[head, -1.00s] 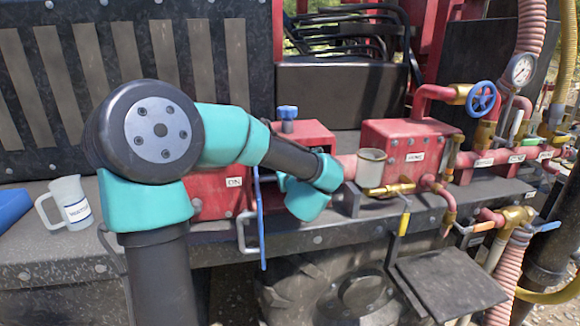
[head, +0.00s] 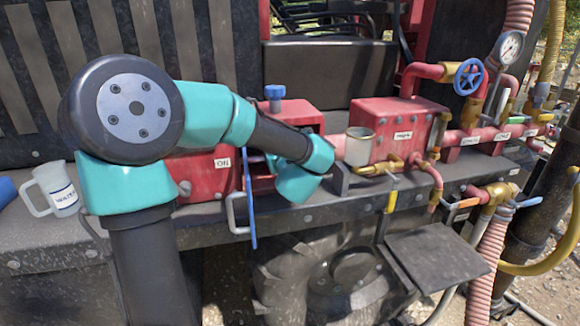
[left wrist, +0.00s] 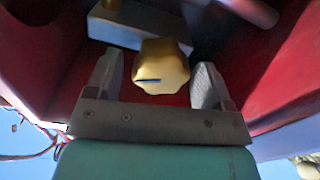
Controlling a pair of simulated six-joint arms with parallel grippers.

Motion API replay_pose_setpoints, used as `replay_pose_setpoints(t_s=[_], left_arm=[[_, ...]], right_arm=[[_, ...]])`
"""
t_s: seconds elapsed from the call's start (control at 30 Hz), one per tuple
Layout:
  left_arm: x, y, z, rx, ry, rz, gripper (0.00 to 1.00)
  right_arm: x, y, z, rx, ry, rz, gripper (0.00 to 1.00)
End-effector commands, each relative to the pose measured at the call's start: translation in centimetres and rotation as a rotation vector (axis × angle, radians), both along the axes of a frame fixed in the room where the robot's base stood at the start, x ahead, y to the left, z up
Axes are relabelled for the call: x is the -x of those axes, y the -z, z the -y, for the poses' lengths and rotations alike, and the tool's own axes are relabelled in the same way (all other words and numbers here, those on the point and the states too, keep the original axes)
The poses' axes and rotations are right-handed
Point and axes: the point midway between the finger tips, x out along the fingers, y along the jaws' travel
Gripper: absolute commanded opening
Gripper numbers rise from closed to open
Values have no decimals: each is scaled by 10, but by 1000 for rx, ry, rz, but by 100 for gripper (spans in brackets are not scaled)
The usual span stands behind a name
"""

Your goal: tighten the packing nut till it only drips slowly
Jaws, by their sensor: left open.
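A brass, lobed nut-like knob (left wrist: 160,66) with a dark slot mark shows in the left wrist view, below a grey block (left wrist: 138,22). I take it to be the packing nut. My left gripper (left wrist: 158,70) is open, with one finger on each side of the knob and a visible gap at both sides. In the head view the left arm's teal wrist (head: 300,178) reaches to the red pump housing (head: 290,112), and its fingers and the knob are hidden there. No dripping water shows. My right gripper is not in view.
A blue lever (head: 250,205) hangs close beside the wrist. A water jug (head: 55,190) is on the deck at left. Red walls surround the knob closely.

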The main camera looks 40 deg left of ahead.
Motion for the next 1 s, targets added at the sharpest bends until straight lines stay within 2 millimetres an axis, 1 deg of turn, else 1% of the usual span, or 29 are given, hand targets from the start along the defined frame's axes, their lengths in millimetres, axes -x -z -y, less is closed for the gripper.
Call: replay_pose_setpoints(t_s=[0.4,0.7,0.9,1.0], left_arm=[[37,-1,63,-1,6,0,75],[63,0,105,0,5,0,75],[76,0,128,-1,5,0,75],[81,0,134,0,3,0,75]], right_arm=[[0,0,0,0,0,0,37],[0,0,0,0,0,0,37],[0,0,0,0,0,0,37],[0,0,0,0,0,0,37]])
